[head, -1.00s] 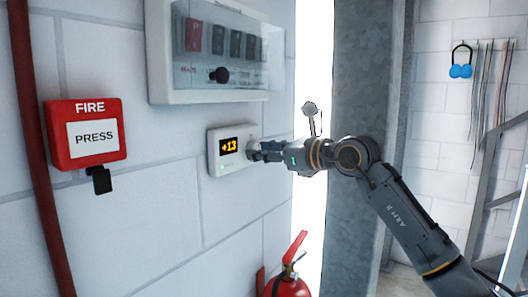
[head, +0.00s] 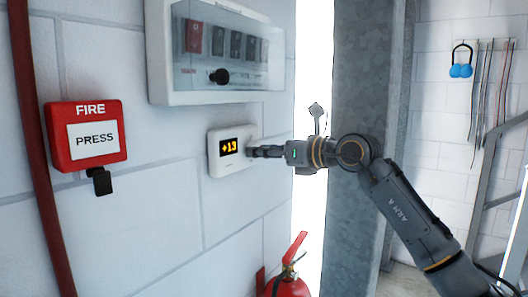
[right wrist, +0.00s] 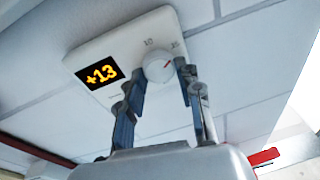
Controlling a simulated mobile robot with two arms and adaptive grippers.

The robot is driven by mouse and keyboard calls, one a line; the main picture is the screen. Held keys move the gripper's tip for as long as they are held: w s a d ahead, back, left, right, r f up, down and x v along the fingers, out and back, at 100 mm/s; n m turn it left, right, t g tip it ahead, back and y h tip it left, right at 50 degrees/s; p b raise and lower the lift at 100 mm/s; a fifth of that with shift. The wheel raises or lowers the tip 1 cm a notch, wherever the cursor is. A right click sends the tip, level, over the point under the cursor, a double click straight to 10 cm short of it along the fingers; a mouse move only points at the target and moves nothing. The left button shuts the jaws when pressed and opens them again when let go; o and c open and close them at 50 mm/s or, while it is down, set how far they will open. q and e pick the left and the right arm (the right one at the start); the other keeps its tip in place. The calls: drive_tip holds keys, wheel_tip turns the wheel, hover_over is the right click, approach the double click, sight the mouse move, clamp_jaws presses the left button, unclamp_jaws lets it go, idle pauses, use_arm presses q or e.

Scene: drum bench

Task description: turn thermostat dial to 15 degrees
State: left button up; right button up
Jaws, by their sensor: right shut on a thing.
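The white thermostat (head: 228,168) is on the wall, and its display (head: 230,147) reads +13 in orange. My right gripper (head: 254,151) reaches the thermostat's right side from the right. In the right wrist view its two fingers (right wrist: 161,75) are shut on the dial, one on each side. In the head view the fingers largely hide the dial. My left gripper is not in view.
A red fire call point (head: 88,134) is on the wall to the left. A clear-covered switch box (head: 222,95) hangs above the thermostat. A red extinguisher (head: 287,287) stands below. A grey metal column (head: 358,80) rises behind my right arm.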

drive_tip(key=o, duration=1.1)
drive_tip(key=shift+o, duration=0.2)
drive_tip(key=v, duration=1.2)
drive_tip(key=shift+a, duration=0.15)
